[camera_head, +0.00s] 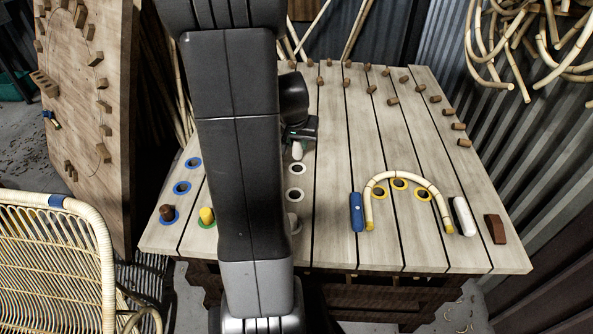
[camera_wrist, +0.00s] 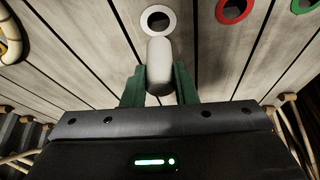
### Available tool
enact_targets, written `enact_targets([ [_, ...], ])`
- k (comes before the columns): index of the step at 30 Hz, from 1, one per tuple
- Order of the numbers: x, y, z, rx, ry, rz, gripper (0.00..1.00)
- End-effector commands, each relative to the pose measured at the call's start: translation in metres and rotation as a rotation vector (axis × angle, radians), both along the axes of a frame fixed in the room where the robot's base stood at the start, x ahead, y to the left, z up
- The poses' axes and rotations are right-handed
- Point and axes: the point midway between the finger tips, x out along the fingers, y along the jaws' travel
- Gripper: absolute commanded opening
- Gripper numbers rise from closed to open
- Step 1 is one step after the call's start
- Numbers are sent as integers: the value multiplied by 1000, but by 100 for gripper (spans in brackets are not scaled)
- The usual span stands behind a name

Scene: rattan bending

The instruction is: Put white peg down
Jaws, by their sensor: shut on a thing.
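The white peg (camera_wrist: 160,66) is held between the green fingers of my gripper (camera_wrist: 160,90) in the wrist view. In the head view the white peg (camera_head: 297,151) hangs below my gripper (camera_head: 299,135), just behind a white-ringed hole (camera_head: 297,169) in the plank table. In the wrist view a white-ringed hole (camera_wrist: 158,19) lies just past the peg's tip. Whether the peg touches the table cannot be told. A second white-ringed hole (camera_head: 295,195) lies nearer the front, and part of the area beside it is hidden by my arm.
A curved rattan piece (camera_head: 405,178), a blue block (camera_head: 356,211), a white block (camera_head: 464,216) and a brown block (camera_head: 495,229) are on the table's right. A brown peg (camera_head: 167,213) and a yellow peg (camera_head: 207,215) stand at the left. Several wooden pegs (camera_head: 393,101) dot the back.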

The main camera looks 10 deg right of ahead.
Motion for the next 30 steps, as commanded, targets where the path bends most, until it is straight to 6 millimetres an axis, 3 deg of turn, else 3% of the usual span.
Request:
enact_targets([
  [3,0,0,-25,0,5,1,4],
  [11,0,0,-47,1,2,0,4],
  [16,0,0,-72,0,3,1,4],
  [29,1,1,-78,0,-1,1,4],
  [30,1,1,-76,0,-1,1,33],
])
